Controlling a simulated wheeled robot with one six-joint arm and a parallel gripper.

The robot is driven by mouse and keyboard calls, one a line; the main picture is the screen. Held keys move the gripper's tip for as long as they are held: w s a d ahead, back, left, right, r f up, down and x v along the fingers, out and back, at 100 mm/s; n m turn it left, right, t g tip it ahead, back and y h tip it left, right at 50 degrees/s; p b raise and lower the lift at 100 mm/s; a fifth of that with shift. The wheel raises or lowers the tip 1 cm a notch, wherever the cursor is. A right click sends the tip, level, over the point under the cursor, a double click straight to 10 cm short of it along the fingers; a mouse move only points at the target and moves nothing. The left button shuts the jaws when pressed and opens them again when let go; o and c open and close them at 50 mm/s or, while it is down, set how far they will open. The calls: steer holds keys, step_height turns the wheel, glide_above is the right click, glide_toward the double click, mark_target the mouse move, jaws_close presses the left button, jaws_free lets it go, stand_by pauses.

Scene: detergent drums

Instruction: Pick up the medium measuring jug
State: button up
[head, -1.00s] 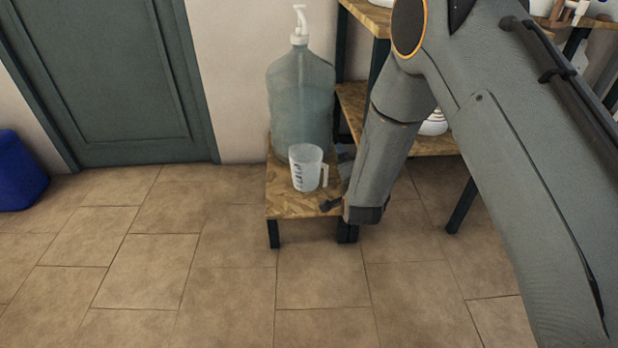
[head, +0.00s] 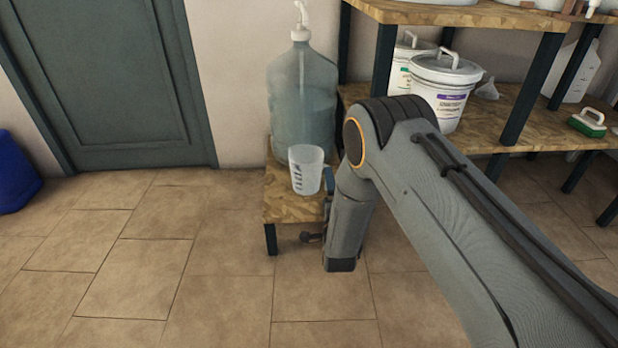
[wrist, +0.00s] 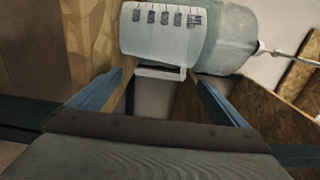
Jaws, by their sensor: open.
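A translucent white measuring jug (head: 306,172) with dark scale marks stands upright on a small wooden stand (head: 285,210). In the head view my arm comes in from the right and mostly hides the gripper and handle.
A large blue-tinted pump bottle (head: 303,95) stands right behind the jug. A wooden shelf rack (head: 500,125) with a white lidded bucket (head: 447,90) and a green brush (head: 588,122) is to the right. A blue container (head: 15,175) is at far left. The tiled floor in front is clear.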

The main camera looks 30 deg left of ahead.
steer(key=b+x, duration=0.1)
steer(key=x, duration=0.1)
steer(key=b+x, duration=0.2)
steer(key=shift+w, duration=0.5)
steer(key=shift+w+a, duration=0.2)
steer(key=shift+w, duration=0.25)
steer(key=shift+c, duration=0.2)
steer(key=shift+r, duration=0.1)
steer(key=c, duration=1.8)
steer(key=shift+r+p, duration=2.15)
steer(key=shift+r, duration=2.8)
